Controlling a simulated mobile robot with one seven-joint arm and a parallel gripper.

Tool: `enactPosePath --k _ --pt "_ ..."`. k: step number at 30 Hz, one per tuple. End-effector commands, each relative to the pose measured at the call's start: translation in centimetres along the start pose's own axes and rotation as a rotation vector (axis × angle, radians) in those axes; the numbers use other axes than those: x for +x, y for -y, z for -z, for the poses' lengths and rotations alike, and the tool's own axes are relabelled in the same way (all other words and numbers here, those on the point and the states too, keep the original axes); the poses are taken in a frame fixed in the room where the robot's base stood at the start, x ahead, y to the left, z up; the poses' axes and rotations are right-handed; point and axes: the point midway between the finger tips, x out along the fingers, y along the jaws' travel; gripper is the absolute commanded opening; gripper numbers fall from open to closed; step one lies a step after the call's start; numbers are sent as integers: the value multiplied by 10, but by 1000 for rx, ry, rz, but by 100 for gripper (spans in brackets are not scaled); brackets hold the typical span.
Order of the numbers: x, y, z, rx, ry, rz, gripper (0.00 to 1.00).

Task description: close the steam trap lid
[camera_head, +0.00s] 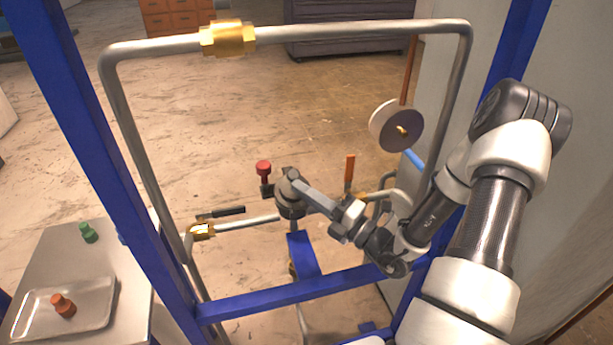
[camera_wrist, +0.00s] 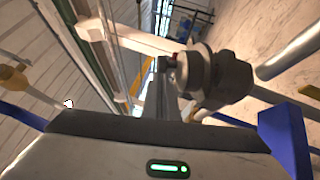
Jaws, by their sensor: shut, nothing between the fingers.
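The steam trap (camera_head: 290,208) is a dark grey metal body on the pipe run inside the blue frame. A small grey piece shows at its top; I cannot tell clearly how far the lid is open. In the wrist view the steam trap (camera_wrist: 228,78) is a dark, nut-like body just right of the fingers. My gripper (camera_head: 302,185) reaches in from the right with its fingers together and empty. Its tips are at the upper part of the trap; I cannot tell whether they touch it. The closed fingers also show in the wrist view (camera_wrist: 162,66).
A red knob (camera_head: 264,168) stands just left of the trap. A black-handled brass valve (camera_head: 203,230) is farther left, and an orange handle (camera_head: 350,170) is to the right. Blue frame bars (camera_head: 290,292) cross below. A side table (camera_head: 60,255) holds a tray (camera_head: 95,318).

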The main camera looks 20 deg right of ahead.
Motion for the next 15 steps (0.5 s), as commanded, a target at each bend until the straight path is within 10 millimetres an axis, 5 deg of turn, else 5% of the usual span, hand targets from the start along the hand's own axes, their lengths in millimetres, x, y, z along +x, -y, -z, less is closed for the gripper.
enactPosePath --k 2,15 --pt "6 -13 -4 38 -1 49 0" --pt "20 5 -14 183 0 247 0"
